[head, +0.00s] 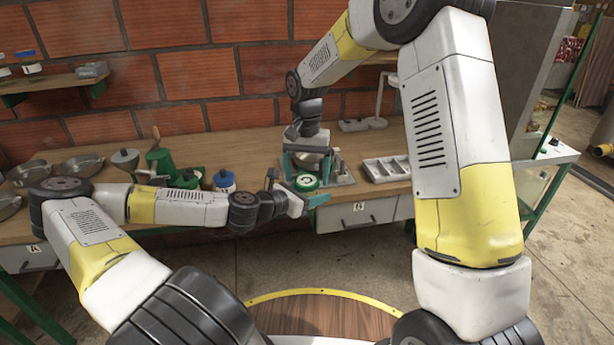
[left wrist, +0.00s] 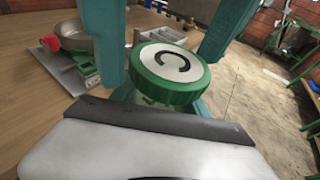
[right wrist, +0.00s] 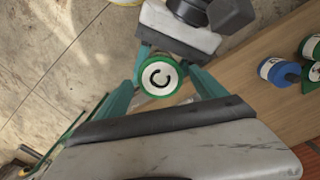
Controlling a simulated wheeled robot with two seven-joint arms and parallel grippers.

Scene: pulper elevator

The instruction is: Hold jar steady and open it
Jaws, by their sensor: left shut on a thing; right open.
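The jar has a green lid (head: 306,183) with a white top marked with a black C. The lid also shows in the left wrist view (left wrist: 168,72) and the right wrist view (right wrist: 159,77). My left gripper (head: 300,198) is shut on the jar from the side, below the lid, near the bench's front edge. Most of the jar body is hidden by the fingers and lid. My right gripper (head: 305,165) points down from above, with its open teal fingers on either side of the lid. I cannot tell whether they touch it.
A blue-lidded jar (head: 224,181) and other green-lidded jars stand left on the bench (head: 215,140). A grey compartment tray (head: 386,168) lies to the right. Metal pans are at far left.

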